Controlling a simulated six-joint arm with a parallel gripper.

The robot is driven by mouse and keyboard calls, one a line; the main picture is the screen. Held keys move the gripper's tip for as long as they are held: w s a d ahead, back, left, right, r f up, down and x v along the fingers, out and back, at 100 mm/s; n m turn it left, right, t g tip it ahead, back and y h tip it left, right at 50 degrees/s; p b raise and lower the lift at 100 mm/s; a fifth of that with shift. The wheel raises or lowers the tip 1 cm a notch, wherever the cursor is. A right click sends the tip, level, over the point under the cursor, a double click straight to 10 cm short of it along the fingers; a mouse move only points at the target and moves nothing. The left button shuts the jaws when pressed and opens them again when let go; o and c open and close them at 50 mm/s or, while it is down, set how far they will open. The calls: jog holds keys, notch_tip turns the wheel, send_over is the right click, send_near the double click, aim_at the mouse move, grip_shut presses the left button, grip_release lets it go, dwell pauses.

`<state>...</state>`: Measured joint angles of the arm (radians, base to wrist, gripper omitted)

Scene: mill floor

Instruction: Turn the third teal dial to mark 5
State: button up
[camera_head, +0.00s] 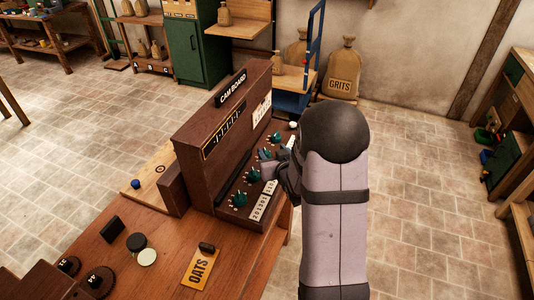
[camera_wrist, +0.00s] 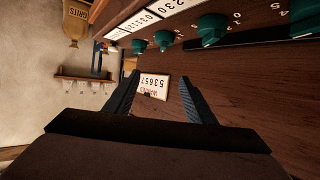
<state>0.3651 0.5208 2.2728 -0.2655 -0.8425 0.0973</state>
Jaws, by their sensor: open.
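The cam board (camera_head: 190,150) is a dark wooden panel with a row of teal dials running along its lower face. From the near end, the first dial (camera_head: 238,199) and second dial (camera_head: 253,175) show clearly. In the wrist view several teal dials, one a large dial (camera_wrist: 211,28), line the top, above my gripper (camera_wrist: 160,76). Its jaws are open, with no dial between them. I cannot read the dial pointers.
A white numbered placard (camera_wrist: 153,86) shows between the jaws in the wrist view. A blue hand truck (camera_head: 312,50) and a GRITS sack (camera_head: 340,72) stand behind.

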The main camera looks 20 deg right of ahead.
send_near(267, 154)
jog(key=shift+w+d+f, duration=0.2)
jog(key=shift+w+f, duration=0.65)
jog(key=shift+w, duration=0.25)
jog(key=shift+p+x, duration=1.15)
jog(key=shift+x, duration=2.55)
jog(key=shift+a, duration=0.1)
jog(key=c, duration=1)
